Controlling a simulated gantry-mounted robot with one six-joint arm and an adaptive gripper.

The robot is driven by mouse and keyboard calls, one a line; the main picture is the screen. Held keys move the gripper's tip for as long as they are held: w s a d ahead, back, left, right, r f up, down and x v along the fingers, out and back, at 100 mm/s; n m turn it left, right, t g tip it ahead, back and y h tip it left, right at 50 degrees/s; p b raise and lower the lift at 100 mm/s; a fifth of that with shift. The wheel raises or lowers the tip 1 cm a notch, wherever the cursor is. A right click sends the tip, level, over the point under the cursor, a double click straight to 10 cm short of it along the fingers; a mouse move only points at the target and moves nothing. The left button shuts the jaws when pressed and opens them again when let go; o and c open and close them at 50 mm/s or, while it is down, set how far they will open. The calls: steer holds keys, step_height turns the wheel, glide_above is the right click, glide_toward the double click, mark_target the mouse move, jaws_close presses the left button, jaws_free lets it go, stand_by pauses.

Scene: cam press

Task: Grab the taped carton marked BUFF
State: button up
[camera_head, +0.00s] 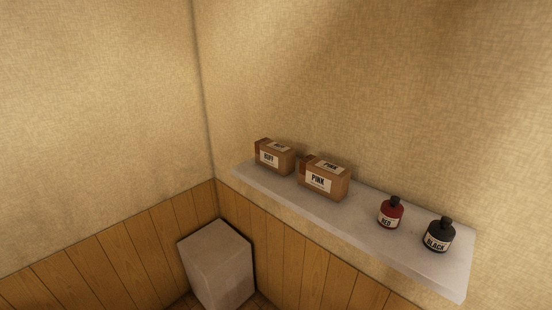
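The carton marked BUFF (275,157) is a small brown box with a white label on its front and another on its top. It stands upright toward the left end of the pale wall shelf (357,230). The carton marked PINK (325,177) stands just to its right and is slightly larger. A reddish-brown patch shows at the left end of each carton. My gripper is not in view.
A red bottle marked RED (390,213) and a dark bottle marked BLACK (438,235) stand farther right on the shelf. A pale block (217,262) stands on the floor in the corner, below the shelf's left end. The wall rises close behind the cartons.

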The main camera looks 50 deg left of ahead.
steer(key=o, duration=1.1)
